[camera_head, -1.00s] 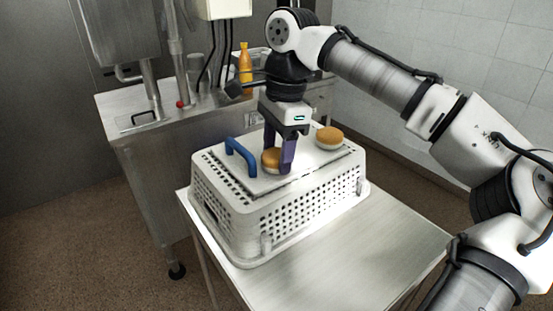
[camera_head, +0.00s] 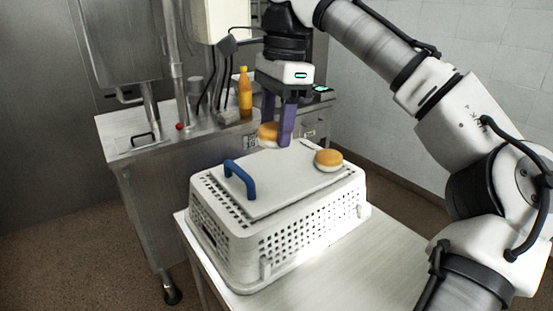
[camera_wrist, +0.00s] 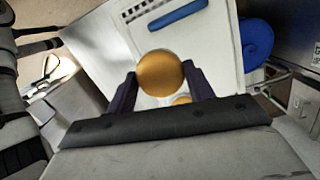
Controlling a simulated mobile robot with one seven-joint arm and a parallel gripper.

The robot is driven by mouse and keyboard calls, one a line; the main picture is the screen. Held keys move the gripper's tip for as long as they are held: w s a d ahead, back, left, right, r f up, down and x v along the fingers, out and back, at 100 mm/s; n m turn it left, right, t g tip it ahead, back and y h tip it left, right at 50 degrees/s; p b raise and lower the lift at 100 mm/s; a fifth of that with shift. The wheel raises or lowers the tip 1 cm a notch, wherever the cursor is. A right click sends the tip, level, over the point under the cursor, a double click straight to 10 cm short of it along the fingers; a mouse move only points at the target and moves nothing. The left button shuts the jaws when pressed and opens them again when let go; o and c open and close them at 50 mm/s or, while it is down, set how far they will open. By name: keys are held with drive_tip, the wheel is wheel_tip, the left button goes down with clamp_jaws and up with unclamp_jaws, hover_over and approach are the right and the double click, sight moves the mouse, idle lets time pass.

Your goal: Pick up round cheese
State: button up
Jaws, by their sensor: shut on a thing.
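My gripper (camera_head: 277,128) is shut on one round cheese (camera_head: 268,135), orange-brown on top and pale below. It holds the cheese above the white board on the upturned basket, clear of the surface. In the wrist view the held cheese (camera_wrist: 160,73) sits between the two dark purple fingers. A second round cheese (camera_head: 328,160) rests on the far right part of the board. In the wrist view another orange piece (camera_wrist: 181,100) shows partly behind the held one.
A white board (camera_head: 290,180) with a blue handle (camera_head: 240,179) lies on the white perforated basket (camera_head: 292,232). The basket stands on a pale table (camera_head: 355,262) with free room at the right front. A steel counter (camera_head: 150,152) behind bears an orange bottle (camera_head: 245,92).

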sight(277, 126)
wheel_tip(277, 126, up, 10)
drive_tip(key=p, duration=0.6)
drive_tip(key=shift+r+p, duration=0.15)
drive_tip(key=shift+p, duration=0.15)
drive_tip(key=shift+d, duration=0.1)
